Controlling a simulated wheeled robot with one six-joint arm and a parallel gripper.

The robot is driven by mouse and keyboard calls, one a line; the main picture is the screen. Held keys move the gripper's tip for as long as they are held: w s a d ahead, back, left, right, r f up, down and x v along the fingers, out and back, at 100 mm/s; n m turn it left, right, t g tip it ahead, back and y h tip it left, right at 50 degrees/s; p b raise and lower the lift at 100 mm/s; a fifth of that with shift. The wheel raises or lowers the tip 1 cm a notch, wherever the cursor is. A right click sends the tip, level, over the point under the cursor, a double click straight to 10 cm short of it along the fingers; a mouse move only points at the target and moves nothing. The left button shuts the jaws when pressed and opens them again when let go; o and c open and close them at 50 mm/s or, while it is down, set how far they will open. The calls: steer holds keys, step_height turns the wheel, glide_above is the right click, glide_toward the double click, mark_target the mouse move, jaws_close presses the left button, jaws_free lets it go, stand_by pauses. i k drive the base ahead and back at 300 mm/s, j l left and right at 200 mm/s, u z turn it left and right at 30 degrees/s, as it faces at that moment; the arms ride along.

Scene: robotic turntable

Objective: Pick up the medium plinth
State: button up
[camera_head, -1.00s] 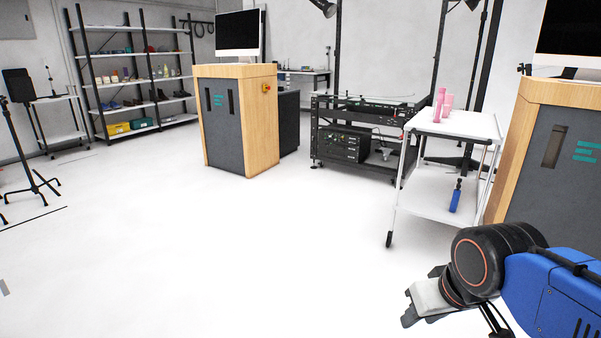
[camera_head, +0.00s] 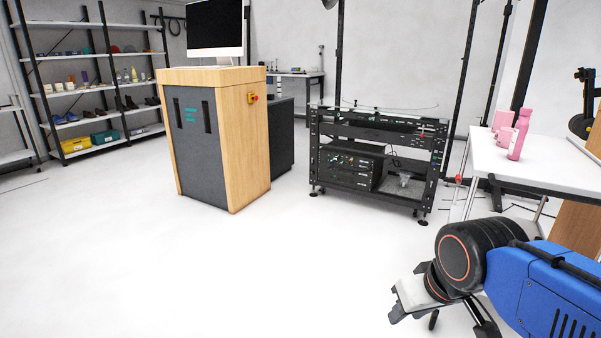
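I cannot make out any thing in the head view that is clearly a medium plinth. My gripper (camera_head: 402,297) is low at the right, over the floor in the picture, at the end of my blue and black arm. Its fingers are small and seen at an angle, so their opening is unclear. I see nothing held in it.
A white trolley table (camera_head: 546,163) with a pink bottle (camera_head: 518,135) and pink cups (camera_head: 502,122) stands at the right, partly behind my arm. A black equipment rack (camera_head: 378,160), a wooden cabinet (camera_head: 235,140) and loaded shelves (camera_head: 100,90) stand farther back. The left foreground floor is clear.

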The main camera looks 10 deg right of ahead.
mark_target(505, 134)
steer(key=i+z, duration=0.2)
steer(key=i, duration=0.25)
steer(key=i+j+z, duration=0.2)
steer(key=i, duration=0.3)
steer(key=i+j+z, duration=0.2)
steer(key=i, duration=0.25)
steer(key=i+j+z, duration=0.2)
steer(key=i, duration=0.25)
steer(key=i+j+z, duration=0.45)
steer(key=z, duration=0.2)
steer(key=i+j+z, duration=0.3)
steer(key=j+z, duration=0.3)
steer(key=i+j+z, duration=0.15)
steer(key=j+z, duration=0.2)
steer(key=j, duration=0.15)
steer(key=j+z, duration=0.6)
steer(key=j, duration=0.6)
steer(key=j+z, duration=0.35)
steer(key=j, duration=0.6)
